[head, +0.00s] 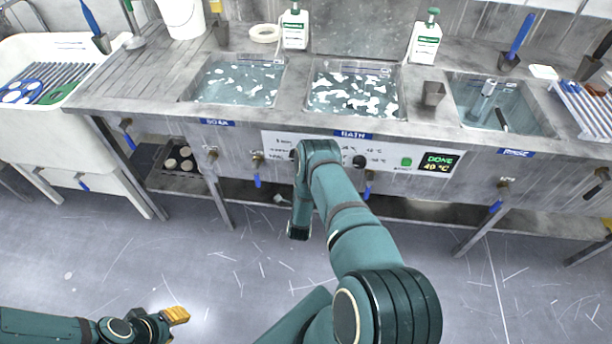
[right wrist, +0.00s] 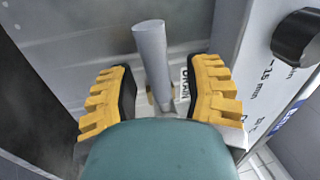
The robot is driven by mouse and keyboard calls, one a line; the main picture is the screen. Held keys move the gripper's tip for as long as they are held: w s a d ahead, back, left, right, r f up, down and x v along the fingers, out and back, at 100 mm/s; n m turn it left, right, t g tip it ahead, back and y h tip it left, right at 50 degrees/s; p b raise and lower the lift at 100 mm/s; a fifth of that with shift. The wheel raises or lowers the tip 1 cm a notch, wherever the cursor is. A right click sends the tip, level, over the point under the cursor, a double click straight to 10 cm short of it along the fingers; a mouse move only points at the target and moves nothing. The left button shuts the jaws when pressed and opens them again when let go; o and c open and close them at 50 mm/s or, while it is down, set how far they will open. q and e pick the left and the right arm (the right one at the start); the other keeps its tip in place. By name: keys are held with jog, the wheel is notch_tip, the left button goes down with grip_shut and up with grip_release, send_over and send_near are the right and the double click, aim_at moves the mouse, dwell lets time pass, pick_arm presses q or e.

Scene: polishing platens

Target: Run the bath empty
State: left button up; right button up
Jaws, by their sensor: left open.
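The bath (head: 353,122) is the middle basin, labelled BATH, and holds water with white floating patches. On its front panel a display (head: 438,163) reads DONE above a temperature. My right gripper (right wrist: 163,82) is open in the right wrist view. A grey rod (right wrist: 150,50) stands between its two yellow fingers, beside a label reading DRAIN (right wrist: 185,86). I cannot tell whether a finger touches the rod. In the head view my own arm hides the right gripper. My left gripper (head: 176,315) is open and empty, low at the left above the floor.
Other basins, SOAK (head: 235,107) and one at the right (head: 520,122), hold water. Blue-handled valves (head: 257,181) hang under the counter front. A black knob (right wrist: 297,38) juts out right of my right gripper. The floor in front is clear.

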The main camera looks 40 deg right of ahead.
jog(key=shift+s, duration=0.1)
jog(key=v, duration=1.2)
dwell(0.4)
